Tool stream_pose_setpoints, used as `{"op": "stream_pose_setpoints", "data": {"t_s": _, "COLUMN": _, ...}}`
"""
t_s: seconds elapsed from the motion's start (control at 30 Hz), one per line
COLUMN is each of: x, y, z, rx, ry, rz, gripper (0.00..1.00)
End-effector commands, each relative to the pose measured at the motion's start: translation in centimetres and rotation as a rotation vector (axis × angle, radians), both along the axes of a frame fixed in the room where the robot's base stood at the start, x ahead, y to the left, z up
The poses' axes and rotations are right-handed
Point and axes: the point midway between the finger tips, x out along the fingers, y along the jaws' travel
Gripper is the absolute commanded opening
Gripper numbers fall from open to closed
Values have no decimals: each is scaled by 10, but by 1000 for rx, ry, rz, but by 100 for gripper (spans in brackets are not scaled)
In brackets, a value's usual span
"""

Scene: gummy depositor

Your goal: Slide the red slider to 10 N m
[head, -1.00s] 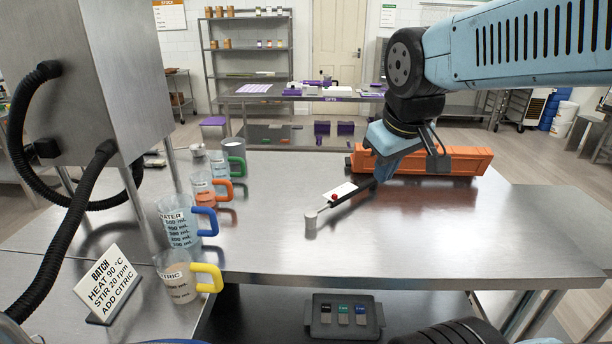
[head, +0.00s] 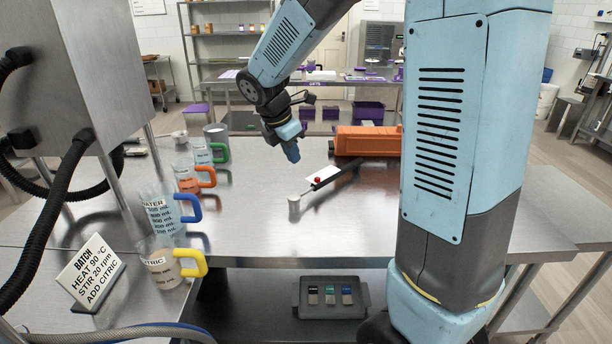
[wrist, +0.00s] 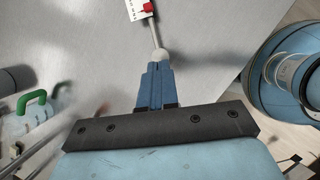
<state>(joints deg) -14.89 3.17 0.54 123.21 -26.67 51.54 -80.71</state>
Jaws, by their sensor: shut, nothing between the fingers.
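The red slider (head: 318,180) is a small red knob on a white scale plate (head: 325,173) of a torque-wrench-like tool. In the wrist view the red slider (wrist: 147,7) and white scale show at the top edge; the scale marks are too small to read. My gripper (head: 294,158) is shut and empty, above the table, behind and left of the slider, apart from it. It also shows in the wrist view (wrist: 156,68).
Several jugs, such as the citric jug (head: 160,265), line the left table edge by a batch sign (head: 90,270). A tray (head: 331,311) sits on the lower shelf. The table's front middle (head: 255,235) is clear.

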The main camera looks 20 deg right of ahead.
Motion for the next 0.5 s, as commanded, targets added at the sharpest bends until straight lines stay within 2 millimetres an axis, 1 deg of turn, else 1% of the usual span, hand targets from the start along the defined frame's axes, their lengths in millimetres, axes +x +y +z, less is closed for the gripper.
{"op": "stream_pose_setpoints", "data": {"t_s": 0.1, "x": 8, "y": 4, "z": -7, "rx": -24, "ry": 26, "rz": 62, "gripper": 0}}
{"op": "stream_pose_setpoints", "data": {"t_s": 0.27, "x": 11, "y": 2, "z": -16, "rx": -32, "ry": 36, "rz": 78, "gripper": 0}}
{"op": "stream_pose_setpoints", "data": {"t_s": 0.37, "x": 12, "y": -2, "z": -26, "rx": -32, "ry": 36, "rz": 78, "gripper": 0}}
{"op": "stream_pose_setpoints", "data": {"t_s": 0.5, "x": 16, "y": -11, "z": -48, "rx": -31, "ry": 36, "rz": 75, "gripper": 0}}
